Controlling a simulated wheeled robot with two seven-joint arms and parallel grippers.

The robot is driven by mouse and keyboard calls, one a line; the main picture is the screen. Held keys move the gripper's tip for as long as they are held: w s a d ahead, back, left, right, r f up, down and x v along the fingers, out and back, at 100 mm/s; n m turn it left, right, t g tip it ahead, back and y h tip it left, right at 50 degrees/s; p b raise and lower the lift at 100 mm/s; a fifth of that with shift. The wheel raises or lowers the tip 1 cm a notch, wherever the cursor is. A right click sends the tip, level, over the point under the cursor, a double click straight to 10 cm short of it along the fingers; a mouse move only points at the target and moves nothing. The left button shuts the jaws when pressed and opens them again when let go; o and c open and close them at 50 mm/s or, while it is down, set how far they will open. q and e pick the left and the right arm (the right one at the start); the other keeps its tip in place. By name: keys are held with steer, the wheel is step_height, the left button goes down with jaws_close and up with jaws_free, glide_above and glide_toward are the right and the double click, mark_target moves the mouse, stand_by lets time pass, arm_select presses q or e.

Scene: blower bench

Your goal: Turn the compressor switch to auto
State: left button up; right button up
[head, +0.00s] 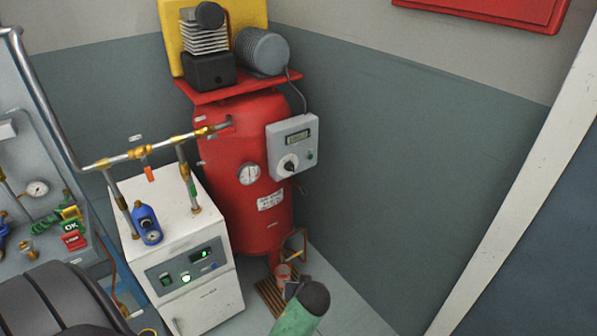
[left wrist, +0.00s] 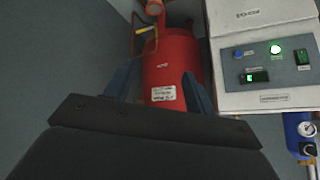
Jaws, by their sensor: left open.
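The red compressor (head: 240,135) stands in the corner. A light grey control box (head: 305,150) is on its right side. The round switch (head: 289,164) on the box is a dark knob on a white dial; its setting is too small to read. My left gripper (left wrist: 159,78) shows in the left wrist view, open and empty, with its fingers apart. The lower red tank (left wrist: 170,65) with its white label (left wrist: 163,93) appears between and beyond the fingers, in a turned-over view. The switch is out of that view. I cannot make out the left gripper clearly in the head view. My right gripper is not seen.
A white cabinet (head: 185,225) with lit buttons stands left of the tank; it also shows in the left wrist view (left wrist: 262,60). Brass-fitted pipes (head: 145,152) run above it. A green part with a dark rounded end (head: 303,305) rises at the bottom. The wall right of the control box is clear.

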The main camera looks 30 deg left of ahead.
arm_select(q)
steer(key=w+a+r+n+t+y, duration=0.1)
steer(key=w+a+r+n+y, duration=0.2)
steer(key=w+a, duration=0.3)
steer(key=w+a+r+n+y, duration=0.2)
steer(key=w+a+r, duration=0.15)
steer(key=w, duration=0.55)
steer(key=n+t+y, duration=0.1)
steer(key=n+y, duration=0.3)
steer(key=y, duration=0.1)
glide_toward(292, 170)
steer(key=x, duration=0.3)
steer(key=p+x, duration=0.2)
steer(key=x, duration=0.3)
steer(key=shift+w+a+r, duration=0.2)
steer(key=shift+w+a, duration=0.05)
steer(key=shift+a, duration=0.1)
steer(key=shift+w+a, duration=0.15)
steer(key=shift+a, duration=0.2)
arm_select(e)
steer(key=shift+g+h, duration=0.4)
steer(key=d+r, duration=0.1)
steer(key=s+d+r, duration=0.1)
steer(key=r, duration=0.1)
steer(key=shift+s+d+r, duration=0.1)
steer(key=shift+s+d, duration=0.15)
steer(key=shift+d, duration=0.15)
arm_select(q)
steer(key=shift+f, duration=0.1)
steer(key=c, duration=1)
